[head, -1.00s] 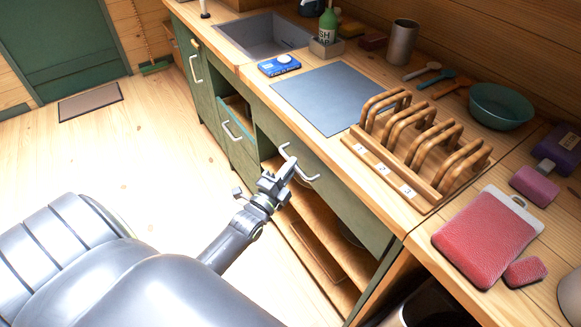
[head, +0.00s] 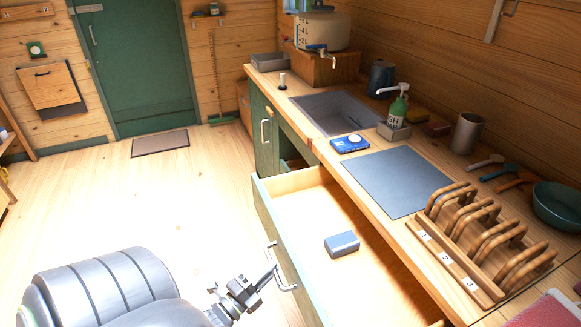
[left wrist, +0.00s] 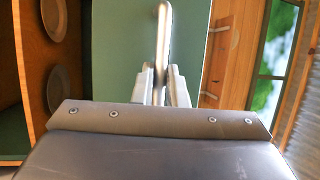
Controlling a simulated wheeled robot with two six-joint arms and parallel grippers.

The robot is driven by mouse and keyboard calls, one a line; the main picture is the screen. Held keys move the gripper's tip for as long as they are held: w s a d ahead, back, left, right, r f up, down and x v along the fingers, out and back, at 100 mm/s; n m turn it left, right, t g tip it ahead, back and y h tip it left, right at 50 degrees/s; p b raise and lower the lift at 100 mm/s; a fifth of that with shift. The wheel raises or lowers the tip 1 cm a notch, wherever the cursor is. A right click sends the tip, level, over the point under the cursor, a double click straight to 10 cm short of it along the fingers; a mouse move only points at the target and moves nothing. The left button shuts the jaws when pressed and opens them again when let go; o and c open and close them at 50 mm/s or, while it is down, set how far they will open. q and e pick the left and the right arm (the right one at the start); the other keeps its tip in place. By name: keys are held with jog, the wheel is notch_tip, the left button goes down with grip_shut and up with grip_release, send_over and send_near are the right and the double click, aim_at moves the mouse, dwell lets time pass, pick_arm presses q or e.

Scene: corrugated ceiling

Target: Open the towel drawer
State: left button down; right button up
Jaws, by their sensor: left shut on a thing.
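A wide drawer (head: 310,205) under the counter is pulled well out, with a green front and a pale wooden inside. A small blue-grey block (head: 342,244) lies in it; no towel shows in the visible part. The drawer's light metal handle (head: 283,275) is on its front. My left gripper (head: 272,270) is shut on this handle. In the left wrist view the handle (left wrist: 162,38) rises between the two fingers of the gripper (left wrist: 162,84) against the green front. My right gripper is not in view.
The wooden floor (head: 170,205) left of the drawer is clear. A mat (head: 160,143) lies by the green door.

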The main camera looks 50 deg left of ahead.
pick_arm(q)
jog(key=shift+s+a, duration=0.35)
jog(key=shift+s, duration=0.45)
jog(key=shift+s+a, duration=0.3)
jog(key=shift+s, duration=0.45)
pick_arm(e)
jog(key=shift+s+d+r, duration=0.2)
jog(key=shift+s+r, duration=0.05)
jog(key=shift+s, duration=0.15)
pick_arm(q)
jog(key=c, duration=1.5)
grip_release()
jog(key=shift+o, duration=0.2)
